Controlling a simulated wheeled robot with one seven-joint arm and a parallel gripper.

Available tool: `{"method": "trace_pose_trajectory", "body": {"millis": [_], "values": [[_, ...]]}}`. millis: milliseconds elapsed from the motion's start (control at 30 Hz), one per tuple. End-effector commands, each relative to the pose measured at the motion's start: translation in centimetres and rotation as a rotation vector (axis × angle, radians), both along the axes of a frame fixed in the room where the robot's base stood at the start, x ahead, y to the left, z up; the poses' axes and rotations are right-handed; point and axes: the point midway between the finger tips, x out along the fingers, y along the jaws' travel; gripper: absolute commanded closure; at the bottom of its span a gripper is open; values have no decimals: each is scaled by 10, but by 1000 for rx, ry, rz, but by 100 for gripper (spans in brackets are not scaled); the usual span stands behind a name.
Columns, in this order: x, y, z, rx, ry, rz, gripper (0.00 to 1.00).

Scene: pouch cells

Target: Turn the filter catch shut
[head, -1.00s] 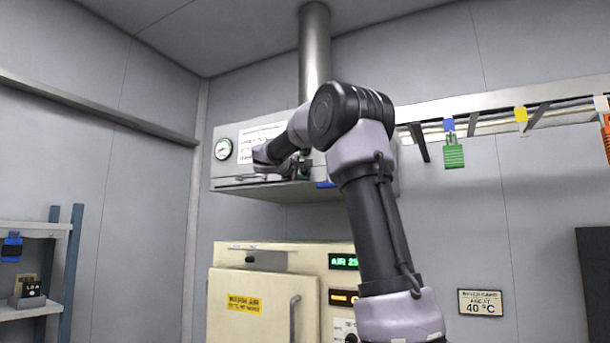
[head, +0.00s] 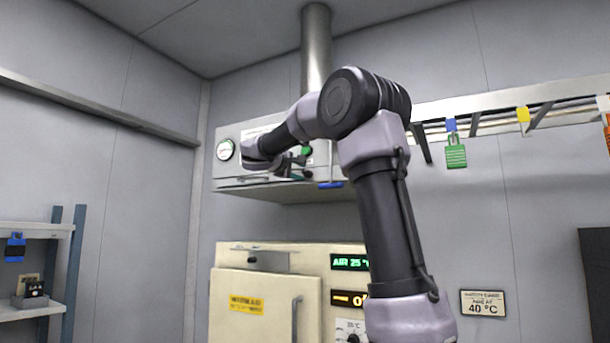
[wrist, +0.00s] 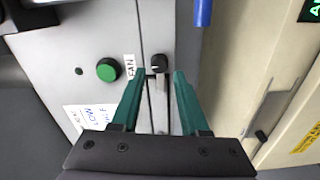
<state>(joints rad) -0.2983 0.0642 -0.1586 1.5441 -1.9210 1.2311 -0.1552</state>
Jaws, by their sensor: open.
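A small black knob (wrist: 159,63) sits on the lower strip of the grey hood's front. It looks like the filter catch, with a pale metal piece running from it between my fingers. My gripper (wrist: 161,73) is open, its two green fingers on either side of that line, with the knob just beyond the tips. I cannot tell whether they touch it. In the head view my gripper (head: 292,163) is at the hood's front, small and partly hidden by my arm.
The hood (head: 228,168) carries a gauge (head: 225,149), a green fan button (wrist: 109,69) and a blue handle (wrist: 203,12) at its lower edge. A cream oven (head: 262,285) stands below.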

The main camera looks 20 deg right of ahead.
Motion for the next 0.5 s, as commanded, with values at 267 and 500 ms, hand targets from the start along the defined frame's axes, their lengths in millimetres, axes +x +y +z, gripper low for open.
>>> {"method": "trace_pose_trajectory", "body": {"millis": [267, 500], "values": [[-28, 35, 0, 1, 1, 1, 55], [-33, 43, 0, -1, 1, 0, 55]]}}
